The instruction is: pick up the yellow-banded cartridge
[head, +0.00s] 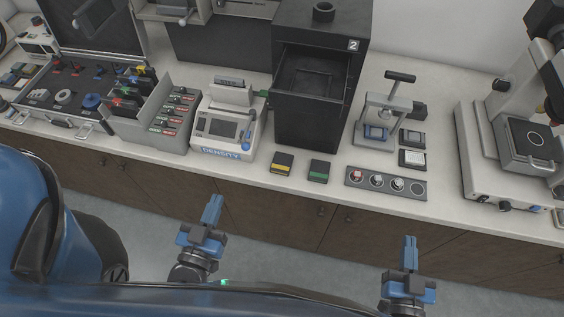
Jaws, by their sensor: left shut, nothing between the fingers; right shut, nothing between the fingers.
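The yellow-banded cartridge (281,163) is a small dark block with a yellow stripe along its front. It lies flat on the white counter near the front edge, right of the density device. A similar dark cartridge with a green band (319,171) lies just to its right, with a small gap between them. My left gripper (212,205) is shut and empty, in front of the counter, below and left of the yellow-banded cartridge. My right gripper (409,246) is shut and empty, in front of the counter, lower right. Neither gripper touches anything.
The density device (226,130) stands left of the cartridges. A dark cabinet marked 2 (310,110) rises behind them. A tray of round samples (385,184), a small press (383,112) and a microscope (490,160) stand to the right. The counter's front edge lies between my grippers and the cartridges.

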